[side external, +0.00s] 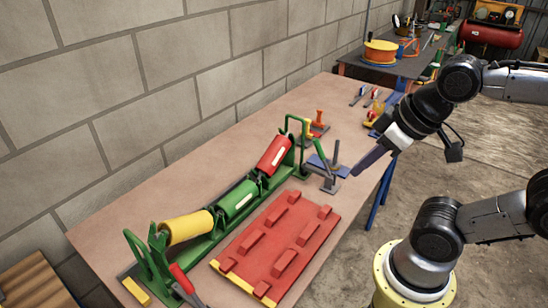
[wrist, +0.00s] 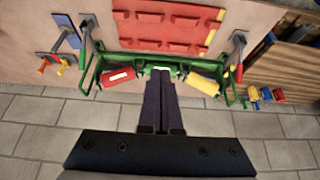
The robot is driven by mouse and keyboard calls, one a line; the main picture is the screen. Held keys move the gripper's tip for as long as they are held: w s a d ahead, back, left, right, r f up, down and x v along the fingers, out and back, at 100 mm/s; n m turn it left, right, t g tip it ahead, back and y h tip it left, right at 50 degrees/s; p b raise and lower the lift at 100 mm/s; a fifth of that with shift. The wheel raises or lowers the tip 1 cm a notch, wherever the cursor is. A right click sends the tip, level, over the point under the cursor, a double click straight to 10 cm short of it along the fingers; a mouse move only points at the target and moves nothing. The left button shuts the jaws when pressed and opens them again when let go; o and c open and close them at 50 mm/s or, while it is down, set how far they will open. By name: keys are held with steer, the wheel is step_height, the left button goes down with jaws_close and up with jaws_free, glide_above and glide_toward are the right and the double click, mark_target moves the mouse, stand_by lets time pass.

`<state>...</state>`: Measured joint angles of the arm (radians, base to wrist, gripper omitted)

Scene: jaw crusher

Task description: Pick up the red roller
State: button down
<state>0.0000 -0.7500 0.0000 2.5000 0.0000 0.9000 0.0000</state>
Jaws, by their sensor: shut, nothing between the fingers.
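The red roller (side external: 273,155) lies tilted at the far end of a green frame (side external: 199,245), above a green roller (side external: 237,201) and a yellow roller (side external: 186,227). In the wrist view the red roller (wrist: 118,77) is left of my gripper (wrist: 163,84), and the yellow roller (wrist: 203,84) is right of it. The fingers partly cover the green roller there. In the side view my gripper (side external: 358,170) is near the table's right edge, right of the red roller and apart from it. Its fingers are shut and empty.
A red ribbed plate (side external: 277,240) lies right of the frame. A blue clamp-like tool (side external: 325,170) stands between the red roller and my gripper. Tools (side external: 316,124) lie farther back. A block wall (side external: 150,80) runs along the left. The table (side external: 225,150) is clear left of the frame.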

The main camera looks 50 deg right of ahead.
jaws_free()
stand_by(0.3)
